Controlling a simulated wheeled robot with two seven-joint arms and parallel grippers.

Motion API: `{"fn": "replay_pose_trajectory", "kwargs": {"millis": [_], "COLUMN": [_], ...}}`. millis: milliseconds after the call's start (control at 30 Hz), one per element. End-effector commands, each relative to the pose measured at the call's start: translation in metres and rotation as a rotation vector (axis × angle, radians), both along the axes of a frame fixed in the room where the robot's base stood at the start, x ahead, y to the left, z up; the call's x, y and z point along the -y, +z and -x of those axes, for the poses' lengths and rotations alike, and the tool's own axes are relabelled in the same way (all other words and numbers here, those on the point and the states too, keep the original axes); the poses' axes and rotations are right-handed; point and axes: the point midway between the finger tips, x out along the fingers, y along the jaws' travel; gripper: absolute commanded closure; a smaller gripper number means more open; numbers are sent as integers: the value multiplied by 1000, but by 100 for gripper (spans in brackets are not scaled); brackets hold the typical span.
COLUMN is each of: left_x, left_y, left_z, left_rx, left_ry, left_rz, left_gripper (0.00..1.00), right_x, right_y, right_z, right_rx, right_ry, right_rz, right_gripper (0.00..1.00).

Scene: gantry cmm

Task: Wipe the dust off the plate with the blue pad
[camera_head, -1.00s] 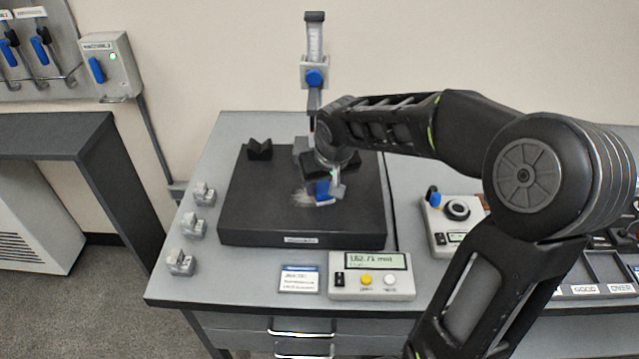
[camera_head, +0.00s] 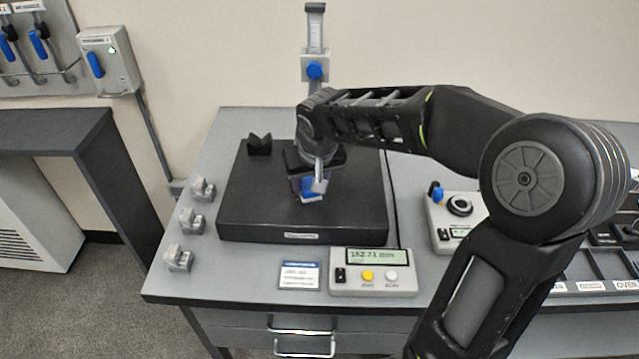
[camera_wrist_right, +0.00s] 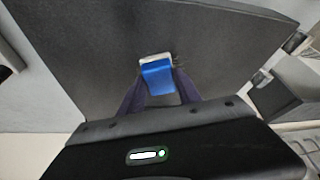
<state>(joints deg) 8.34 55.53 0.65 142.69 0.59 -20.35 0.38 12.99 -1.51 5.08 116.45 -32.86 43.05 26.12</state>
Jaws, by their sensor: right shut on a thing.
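The dark plate (camera_head: 250,205) is a thick black slab on the grey bench. The blue pad (camera_head: 311,190) is at the middle of the plate; it also shows in the right wrist view (camera_wrist_right: 157,77), with a pale edge along its far side. My right gripper (camera_head: 309,186) is shut on the pad and points down at the plate. The pad appears to touch the plate or sit just above it. A few small dark marks lie beside the pad in the wrist view. No pale dust patch shows in the head view; the gripper and pad cover part of the surface. My left gripper is not in view.
A black V-block (camera_head: 259,146) stands at the plate's back left. A gauge column with a blue knob (camera_head: 315,71) rises behind my gripper. A readout box (camera_head: 372,272) stands in front of the plate. Several small metal clamps (camera_head: 192,221) line the bench's left side.

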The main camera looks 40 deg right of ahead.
Motion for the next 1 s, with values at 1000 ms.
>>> {"fn": "replay_pose_trajectory", "kwargs": {"millis": [1000], "left_x": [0], "left_y": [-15], "left_z": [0], "left_rx": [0], "left_ry": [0], "left_rz": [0], "left_gripper": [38], "right_x": [-35], "right_y": [-1], "right_z": [-26], "right_rx": [-3], "right_ry": [-1], "right_rz": [-1], "right_gripper": [100]}}
